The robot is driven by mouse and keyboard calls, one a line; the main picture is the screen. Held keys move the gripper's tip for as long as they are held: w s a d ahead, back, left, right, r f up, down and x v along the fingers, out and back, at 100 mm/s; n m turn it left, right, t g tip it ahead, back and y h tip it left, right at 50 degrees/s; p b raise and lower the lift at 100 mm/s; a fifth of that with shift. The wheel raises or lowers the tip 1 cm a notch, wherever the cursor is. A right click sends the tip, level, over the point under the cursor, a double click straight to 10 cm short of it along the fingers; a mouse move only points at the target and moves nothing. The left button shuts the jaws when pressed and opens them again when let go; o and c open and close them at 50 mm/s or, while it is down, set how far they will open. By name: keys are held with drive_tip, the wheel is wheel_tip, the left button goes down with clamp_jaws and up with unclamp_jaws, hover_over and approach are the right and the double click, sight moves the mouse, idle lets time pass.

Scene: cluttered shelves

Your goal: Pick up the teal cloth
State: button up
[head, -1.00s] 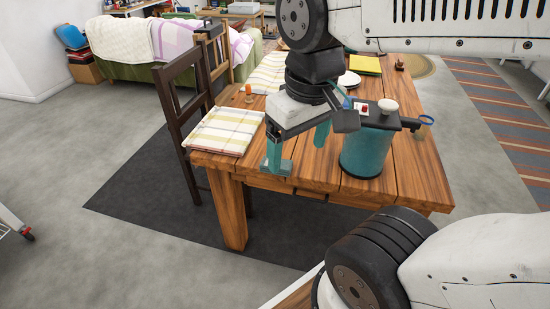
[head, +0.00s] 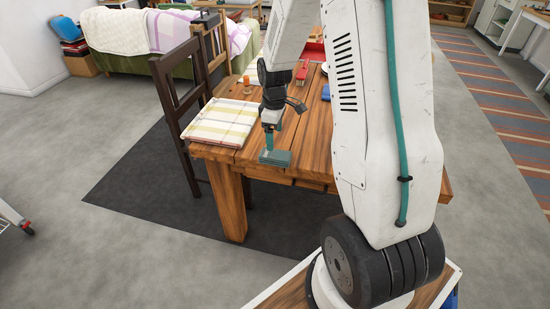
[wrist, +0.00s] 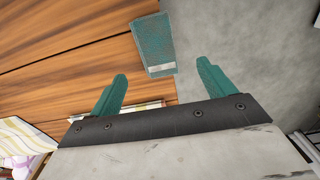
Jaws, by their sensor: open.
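The teal cloth (head: 275,158) appears as a small folded block at the near edge of the wooden table, below my gripper (head: 268,143). In the wrist view the teal cloth (wrist: 153,45) has a pale band on one end and lies partly past the table edge, over the grey floor. My gripper (wrist: 161,72) is open there, with its two teal fingers apart and nothing between them. The cloth lies beyond the fingertips, nearer the left finger, and appears apart from them.
A striped folded cloth (head: 220,122) lies on the table's left corner, beside a dark chair (head: 185,108). An orange item (head: 246,80), a red item (head: 302,71) and a blue item (head: 326,92) stand further back. My arm hides the table's right part.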

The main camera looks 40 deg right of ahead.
sight(275, 154)
wheel_tip(275, 154, down, 8)
drive_tip(key=shift+d+f, duration=0.15)
drive_tip(key=shift+f, duration=0.1)
drive_tip(key=c, duration=1.1)
